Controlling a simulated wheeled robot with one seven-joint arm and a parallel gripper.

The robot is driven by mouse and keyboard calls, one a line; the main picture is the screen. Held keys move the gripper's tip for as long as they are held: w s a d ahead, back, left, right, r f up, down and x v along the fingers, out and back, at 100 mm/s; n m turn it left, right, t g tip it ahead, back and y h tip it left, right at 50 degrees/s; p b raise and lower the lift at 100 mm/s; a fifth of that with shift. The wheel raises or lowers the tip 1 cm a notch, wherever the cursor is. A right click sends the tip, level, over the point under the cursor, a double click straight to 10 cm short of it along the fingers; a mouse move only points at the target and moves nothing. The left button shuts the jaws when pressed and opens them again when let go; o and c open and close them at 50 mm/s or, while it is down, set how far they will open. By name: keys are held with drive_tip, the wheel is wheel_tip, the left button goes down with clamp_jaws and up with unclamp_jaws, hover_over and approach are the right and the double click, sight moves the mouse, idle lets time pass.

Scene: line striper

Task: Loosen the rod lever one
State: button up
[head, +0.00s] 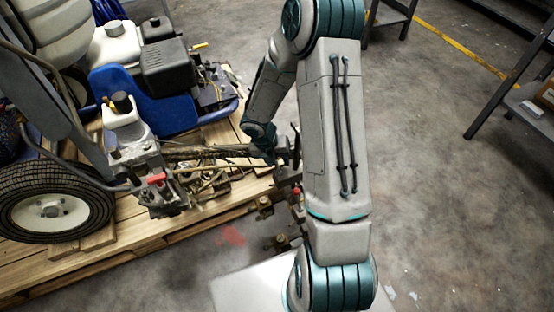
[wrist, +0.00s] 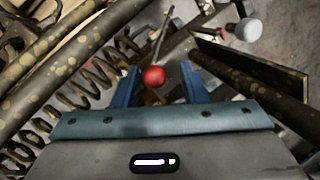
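In the wrist view a red ball knob (wrist: 153,76) sits on the end of a thin rod lever (wrist: 163,38) that runs up and away from it. My gripper (wrist: 160,69) is open, with its two blue fingers apart. The knob shows between the fingers, nearer the left one, with gaps on both sides. Whether it lies at fingertip depth I cannot tell. In the head view my wrist is beside the front of the line striper (head: 157,100); the fingers and the red knob are not clear there.
A pale ball knob (wrist: 249,29) on another lever is at upper right in the wrist view. A coil spring (wrist: 85,85) and speckled tubes (wrist: 58,62) crowd the left; a dark bar (wrist: 255,80) lies right. The striper stands on a wooden pallet (head: 95,258).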

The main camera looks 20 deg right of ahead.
drive_tip(key=p+v, duration=0.6)
drive_tip(key=v, duration=0.8)
drive_tip(key=shift+f, duration=0.1)
